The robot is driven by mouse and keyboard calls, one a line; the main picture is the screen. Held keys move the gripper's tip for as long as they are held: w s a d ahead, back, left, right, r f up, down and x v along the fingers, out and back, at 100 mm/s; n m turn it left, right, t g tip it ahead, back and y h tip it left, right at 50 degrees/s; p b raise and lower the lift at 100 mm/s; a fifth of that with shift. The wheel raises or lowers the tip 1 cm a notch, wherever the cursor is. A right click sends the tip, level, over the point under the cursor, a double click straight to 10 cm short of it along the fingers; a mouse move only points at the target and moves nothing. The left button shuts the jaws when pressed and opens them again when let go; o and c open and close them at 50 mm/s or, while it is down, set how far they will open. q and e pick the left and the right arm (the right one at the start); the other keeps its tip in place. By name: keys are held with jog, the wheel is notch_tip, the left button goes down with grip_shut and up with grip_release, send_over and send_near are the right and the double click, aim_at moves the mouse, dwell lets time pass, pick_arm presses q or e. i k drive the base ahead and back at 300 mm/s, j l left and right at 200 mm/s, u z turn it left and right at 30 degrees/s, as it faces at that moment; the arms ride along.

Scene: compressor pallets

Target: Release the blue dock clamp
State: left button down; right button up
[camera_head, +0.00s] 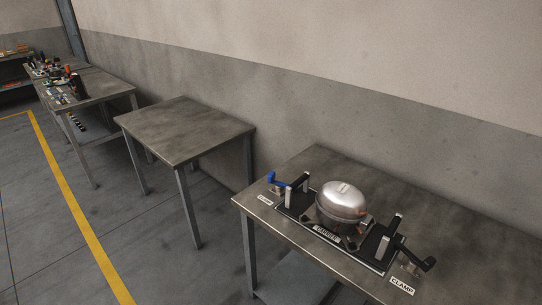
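The blue dock clamp (279,181) is at the left end of a black carrier plate (296,209) on the nearest table, at the right of the head view. Its blue handle points left, beside a white label reading CLAMP (265,200). A silver dome-shaped compressor (342,199) sits in the middle of the plate. A second clamp with a black handle (416,254) is at the plate's right end, beside another CLAMP label (402,286). Neither of my grippers shows in this view.
An empty grey table (185,130) stands left of the compressor's table (316,160), with a floor gap between them. A farther table (104,88) holds several tools. A yellow line (75,205) runs along the open floor at left. A wall closes off the back.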

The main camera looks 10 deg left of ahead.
aim_at(271, 176)
jog(key=i+j+z, duration=0.1)
jog(key=i+j, duration=0.15)
jog(key=i+j+z, duration=0.1)
jog(key=i+j, duration=0.2)
jog(key=i+j+z, duration=0.1)
jog(key=i+j, duration=0.15)
jog(key=j, duration=0.15)
jog(key=i+j+z, duration=0.1)
jog(key=j, duration=0.25)
jog(key=i+j+z, duration=0.1)
jog(key=i+j, duration=0.25)
jog(key=i+j+z, duration=0.1)
jog(key=j, duration=0.3)
jog(key=i+j+z, duration=0.1)
jog(key=i+j, duration=0.2)
jog(key=j, duration=0.15)
